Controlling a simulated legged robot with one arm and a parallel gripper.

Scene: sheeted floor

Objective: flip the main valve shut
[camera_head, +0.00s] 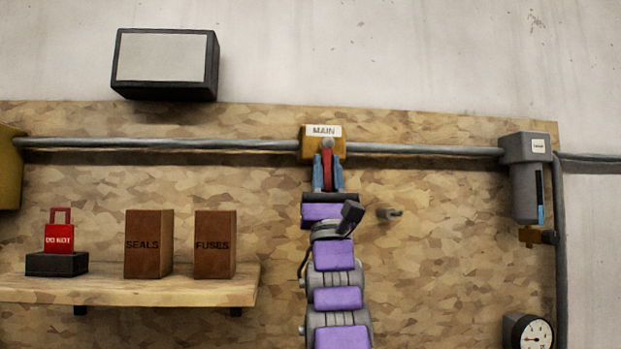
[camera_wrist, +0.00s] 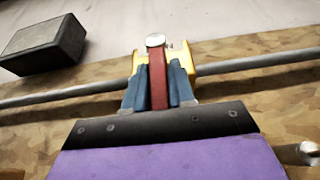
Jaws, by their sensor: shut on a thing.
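The main valve (camera_head: 312,145) is a yellow body on the grey pipe, under a white label reading MAIN. Its red handle (camera_head: 327,170) hangs straight down from a round grey pivot, across the pipe's line. In the wrist view the yellow valve body (camera_wrist: 187,55) and the red handle (camera_wrist: 158,82) show at the top middle. My gripper (camera_head: 328,174) has its blue fingers on both sides of the red handle. The wrist view also shows the fingers (camera_wrist: 158,90) closed around the handle. The handle's lower end is hidden by my gripper.
The pipe (camera_head: 190,144) runs across the board. A shelf (camera_head: 130,288) at left holds a red lockout tag, a SEALS box (camera_head: 148,244) and a FUSES box (camera_head: 215,244). A grey filter unit (camera_head: 524,180) and a gauge (camera_head: 528,331) are at right. A peg (camera_head: 390,213) sticks out right of my arm.

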